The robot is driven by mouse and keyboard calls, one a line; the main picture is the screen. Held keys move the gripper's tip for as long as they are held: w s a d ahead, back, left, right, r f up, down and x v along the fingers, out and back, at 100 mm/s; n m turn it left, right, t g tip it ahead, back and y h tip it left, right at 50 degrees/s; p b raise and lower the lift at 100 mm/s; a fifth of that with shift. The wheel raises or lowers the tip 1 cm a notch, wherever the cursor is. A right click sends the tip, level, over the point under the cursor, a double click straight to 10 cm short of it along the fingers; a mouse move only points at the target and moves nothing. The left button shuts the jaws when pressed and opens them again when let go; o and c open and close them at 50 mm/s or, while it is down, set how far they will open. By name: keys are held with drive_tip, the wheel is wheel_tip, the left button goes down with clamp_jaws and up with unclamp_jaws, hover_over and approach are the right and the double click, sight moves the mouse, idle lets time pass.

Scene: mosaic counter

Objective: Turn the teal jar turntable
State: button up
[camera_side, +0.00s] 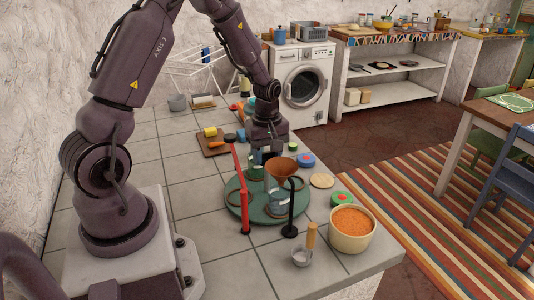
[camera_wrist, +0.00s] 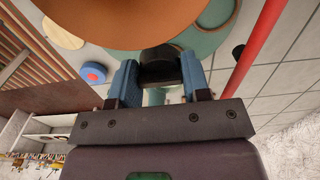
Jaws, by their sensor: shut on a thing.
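The teal turntable (camera_side: 264,216) lies on the tiled counter; part of its disc shows in the wrist view (camera_wrist: 208,42). A glass jar with an orange-brown funnel (camera_side: 281,168) stands over it, and the funnel fills the top of the wrist view (camera_wrist: 140,12). My gripper (camera_side: 262,157) is at the turntable's far side, pointing down. In the wrist view, its blue fingers (camera_wrist: 160,78) are closed on a dark knob (camera_wrist: 160,58) at the disc. The knob is hidden in the side view.
A red post (camera_side: 241,185) and a black stand (camera_side: 292,205) rise close beside the disc. A bowl of orange grains (camera_side: 351,228) and a small metal cup (camera_side: 302,257) are at the front right. A blue round container (camera_side: 306,160) is near the gripper.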

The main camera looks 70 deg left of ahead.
drive_tip(key=shift+n, duration=9)
drive_tip(key=o, duration=1.3)
